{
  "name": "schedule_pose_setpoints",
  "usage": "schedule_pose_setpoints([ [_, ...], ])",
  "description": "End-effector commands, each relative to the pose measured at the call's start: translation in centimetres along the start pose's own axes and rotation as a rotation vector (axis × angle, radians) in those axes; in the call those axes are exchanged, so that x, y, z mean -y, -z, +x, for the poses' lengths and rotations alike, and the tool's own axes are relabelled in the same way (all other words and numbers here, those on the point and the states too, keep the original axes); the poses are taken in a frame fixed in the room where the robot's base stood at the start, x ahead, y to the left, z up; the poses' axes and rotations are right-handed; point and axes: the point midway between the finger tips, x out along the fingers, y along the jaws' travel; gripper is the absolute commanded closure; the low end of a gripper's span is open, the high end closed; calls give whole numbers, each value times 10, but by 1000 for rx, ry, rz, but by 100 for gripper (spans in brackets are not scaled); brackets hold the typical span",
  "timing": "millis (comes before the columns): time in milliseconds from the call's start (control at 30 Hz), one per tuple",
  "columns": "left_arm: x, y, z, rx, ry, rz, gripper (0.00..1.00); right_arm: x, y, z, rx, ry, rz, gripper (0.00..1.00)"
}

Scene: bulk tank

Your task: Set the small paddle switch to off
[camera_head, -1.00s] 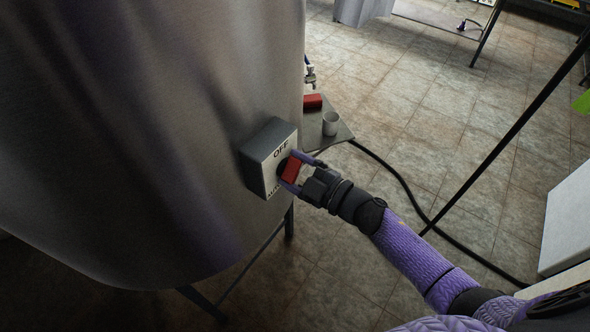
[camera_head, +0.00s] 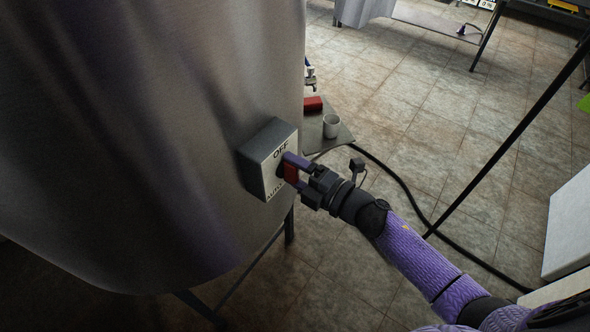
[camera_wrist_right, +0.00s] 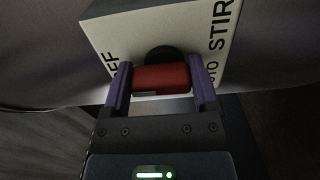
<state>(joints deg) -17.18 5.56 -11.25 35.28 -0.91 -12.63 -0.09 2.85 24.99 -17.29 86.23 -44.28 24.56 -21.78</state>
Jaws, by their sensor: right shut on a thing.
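The paddle switch is a red paddle (camera_head: 291,173) on a black round hub, on the front of a grey box (camera_head: 262,157) fixed to the steel tank. The box's pale face reads OFF at the top and AUTO at the bottom in the head view. My right gripper (camera_wrist_right: 160,82) is shut on the red paddle (camera_wrist_right: 161,78), one purple finger at each end of it in the right wrist view. That view also shows STIR on the face. Which label the paddle points to cannot be told. My left gripper is not in view.
The steel tank (camera_head: 130,120) fills the left side. A black hose (camera_head: 405,190) runs over the tiled floor, which is mostly open to the right.

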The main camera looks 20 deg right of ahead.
Motion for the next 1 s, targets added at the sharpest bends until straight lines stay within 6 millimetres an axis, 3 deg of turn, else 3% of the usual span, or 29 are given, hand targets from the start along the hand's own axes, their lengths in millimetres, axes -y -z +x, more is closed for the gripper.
schedule_pose_setpoints([
  [533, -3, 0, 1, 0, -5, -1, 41, 2, 0, 0, 0, 4, -24, 82],
  [567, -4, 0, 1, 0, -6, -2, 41, 2, 0, 0, 0, 4, -24, 21],
  [667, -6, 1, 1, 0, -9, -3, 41, 1, 0, 0, 0, 3, -24, 0],
  [1000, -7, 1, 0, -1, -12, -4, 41, 1, 0, -10, 1, 2, -22, 0],
])
